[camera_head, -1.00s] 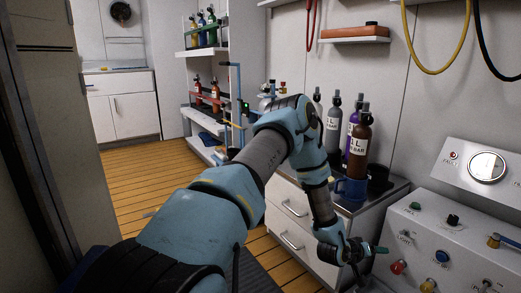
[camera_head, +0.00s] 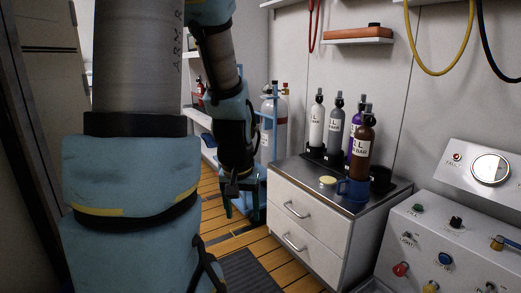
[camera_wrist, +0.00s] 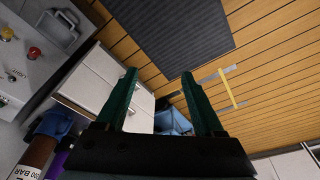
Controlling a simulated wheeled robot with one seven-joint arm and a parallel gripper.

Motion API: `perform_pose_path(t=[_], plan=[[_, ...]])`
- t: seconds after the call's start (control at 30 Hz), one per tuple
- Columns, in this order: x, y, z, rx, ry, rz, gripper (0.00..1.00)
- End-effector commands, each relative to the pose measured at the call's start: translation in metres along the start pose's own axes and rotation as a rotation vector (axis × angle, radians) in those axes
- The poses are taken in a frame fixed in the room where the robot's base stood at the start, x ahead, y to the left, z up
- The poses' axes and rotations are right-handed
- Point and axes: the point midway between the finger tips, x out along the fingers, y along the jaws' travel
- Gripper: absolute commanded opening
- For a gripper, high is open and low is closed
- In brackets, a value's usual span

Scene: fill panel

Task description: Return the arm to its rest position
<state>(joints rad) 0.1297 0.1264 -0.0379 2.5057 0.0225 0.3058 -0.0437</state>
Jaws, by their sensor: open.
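My arm fills the left and middle of the head view, raised and folded with its forearm hanging down. My gripper (camera_head: 242,205) hangs pointing down over the wooden floor, left of the white drawer cabinet and apart from it. In the wrist view my gripper (camera_wrist: 160,80) shows two green fingers spread apart with nothing between them; the floor and the cabinet (camera_wrist: 95,85) lie beyond.
On the cabinet (camera_head: 325,225) stand several gas bottles, a blue mug (camera_head: 353,191) and a yellow-topped item. A control panel (camera_head: 440,240) is at the right. A dark mat (camera_head: 252,272) lies on the floor. Hoses hang at the upper right.

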Motion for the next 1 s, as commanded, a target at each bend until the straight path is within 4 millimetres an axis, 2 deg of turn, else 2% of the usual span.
perform_pose_path(t=[0.17, 0.2, 0.37, 0.57, 1.0], plan=[[-0.028, -0.019, 0.043, -0.053, -0.068, -0.007, 0.70], [-0.043, -0.018, 0.036, -0.046, -0.067, -0.006, 0.70], [-0.072, -0.017, 0.029, -0.045, -0.067, -0.007, 0.70], [-0.119, -0.017, 0.019, -0.044, -0.065, -0.007, 0.70], [-0.253, -0.016, -0.009, -0.044, -0.065, -0.007, 0.70]])
